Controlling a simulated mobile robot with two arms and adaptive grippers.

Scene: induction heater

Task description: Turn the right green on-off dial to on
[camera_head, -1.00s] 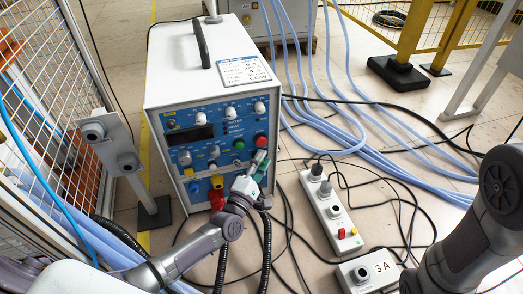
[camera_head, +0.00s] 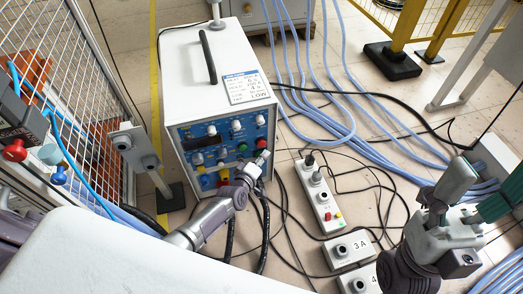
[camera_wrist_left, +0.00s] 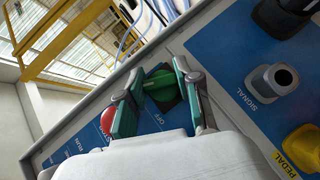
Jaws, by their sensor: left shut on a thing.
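The white induction heater (camera_head: 200,85) has a blue front panel with knobs, buttons and sockets. My left gripper (camera_head: 262,160) is at the right side of this panel, below the red button (camera_head: 262,143). In the left wrist view its two teal-padded fingers (camera_wrist_left: 160,98) stand on either side of the green dial (camera_wrist_left: 162,86) and are shut on it. An "OFF" label shows beside the dial; its other markings are hidden. The gripper covers most of the dial in the head view. My right gripper (camera_head: 478,200) is open and empty at the right, away from the heater.
A power strip (camera_head: 322,198) and grey pedal boxes (camera_head: 348,250) lie on the floor right of the heater, among black cables and blue hoses (camera_head: 345,120). A wire-mesh fence (camera_head: 70,80) stands at the left. A socket (camera_wrist_left: 272,85) labelled "SIGNAL" is near the dial.

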